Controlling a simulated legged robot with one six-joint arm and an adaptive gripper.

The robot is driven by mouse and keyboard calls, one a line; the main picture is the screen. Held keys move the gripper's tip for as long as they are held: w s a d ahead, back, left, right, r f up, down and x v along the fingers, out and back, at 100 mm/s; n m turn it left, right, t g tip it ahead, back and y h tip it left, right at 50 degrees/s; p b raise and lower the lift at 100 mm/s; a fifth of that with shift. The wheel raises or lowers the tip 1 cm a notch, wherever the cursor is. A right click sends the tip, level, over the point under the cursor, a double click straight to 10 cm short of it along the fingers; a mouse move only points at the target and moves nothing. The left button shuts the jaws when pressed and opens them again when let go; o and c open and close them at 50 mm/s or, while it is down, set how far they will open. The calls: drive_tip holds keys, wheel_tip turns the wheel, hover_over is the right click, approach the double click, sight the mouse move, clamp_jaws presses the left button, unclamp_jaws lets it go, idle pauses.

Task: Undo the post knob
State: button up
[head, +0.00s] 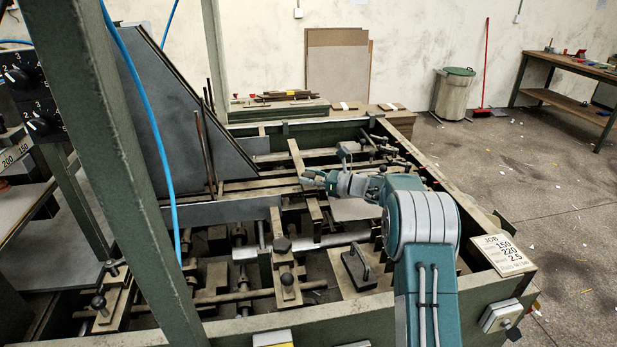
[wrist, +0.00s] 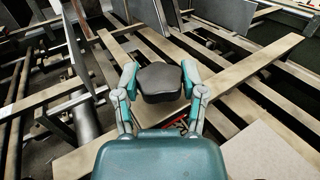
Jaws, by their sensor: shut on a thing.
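A dark, lobed knob (wrist: 160,84) sits between the two fingers of my gripper in the wrist view. My gripper (wrist: 159,76) is shut on it, with one finger against each side. What lies beneath the knob is hidden by the knob and the gripper body. In the head view my gripper (head: 313,180) reaches left over the machine frame, among its slats. The held knob cannot be made out clearly there.
Other dark knobs (head: 282,244) stand on blocks at the front of the frame. A black-handled plate (head: 356,268) lies beside my arm. A job card (head: 502,254) rests on the right rail. A blue hose (head: 150,120) hangs at the left, near a green upright (head: 115,170).

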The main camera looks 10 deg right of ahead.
sight(308, 173)
drive_tip(key=shift+g, duration=0.3)
drive_tip(key=o, duration=1.2)
drive_tip(key=shift+w, duration=0.1)
drive_tip(key=shift+c, duration=0.2)
wheel_tip(308, 173, up, 10)
drive_tip(key=shift+f, duration=0.1)
